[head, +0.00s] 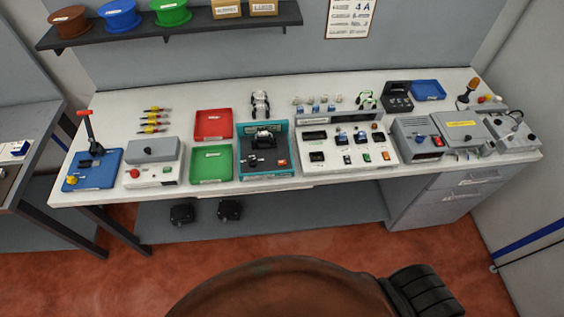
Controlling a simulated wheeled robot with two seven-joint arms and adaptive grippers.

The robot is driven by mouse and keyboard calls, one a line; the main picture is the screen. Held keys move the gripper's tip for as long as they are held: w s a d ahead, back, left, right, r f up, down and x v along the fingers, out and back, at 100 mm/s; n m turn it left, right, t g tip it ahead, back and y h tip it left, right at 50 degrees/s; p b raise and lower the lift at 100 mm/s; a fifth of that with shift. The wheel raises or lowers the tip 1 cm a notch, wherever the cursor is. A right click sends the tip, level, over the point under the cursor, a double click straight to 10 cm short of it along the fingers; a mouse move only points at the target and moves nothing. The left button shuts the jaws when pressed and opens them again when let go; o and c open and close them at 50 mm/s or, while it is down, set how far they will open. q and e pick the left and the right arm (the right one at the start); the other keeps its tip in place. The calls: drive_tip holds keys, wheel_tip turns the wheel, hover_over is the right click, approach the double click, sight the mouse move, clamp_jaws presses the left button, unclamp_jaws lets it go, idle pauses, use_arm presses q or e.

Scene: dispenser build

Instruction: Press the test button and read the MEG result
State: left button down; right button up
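No test button or MEG result can be read at this size. A grey box (418,136) at the right of the bench has a small dark window with red in it (438,141) and a blue knob (422,138). A grey lidded box with a yellow label (461,125) stands to its right. The white control panel (345,146) in the middle has dark windows and several small coloured switches or buttons, including an orange one (386,155) and a green one (366,157). Neither of my grippers shows in the head view.
A teal-edged fixture (284,139), red tray (213,113), green tray (229,170), grey-and-white box (152,151) and blue lever press (75,178) fill the bench's left half. A shelf (200,29) with spools hangs above. Drawers (440,205) are below right.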

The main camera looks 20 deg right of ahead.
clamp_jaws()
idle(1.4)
